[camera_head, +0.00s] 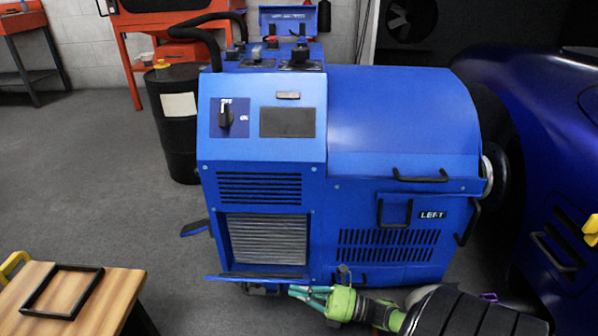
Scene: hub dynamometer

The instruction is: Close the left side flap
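The blue dynamometer (262,184) stands upright in the middle. Its side marked LEFT (432,214) faces right, with black handles and a slotted panel (385,238); it looks flush in this view. At the front, a narrow flap (256,276) sticks out below the silver grille (268,240). Another dark blue plate (194,228) juts from the machine's far left edge. I cannot tell which of these is the left side flap. My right gripper (298,294), green with teal fingers, is low at the machine's front lower corner; contact and finger opening are unclear. My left gripper is not in view.
A black drum (176,135) stands behind the machine at left. A wooden table (112,300) with a black frame (62,290) is at lower left. A blue car (545,120) stands close on the right. Open grey floor (80,190) lies at left.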

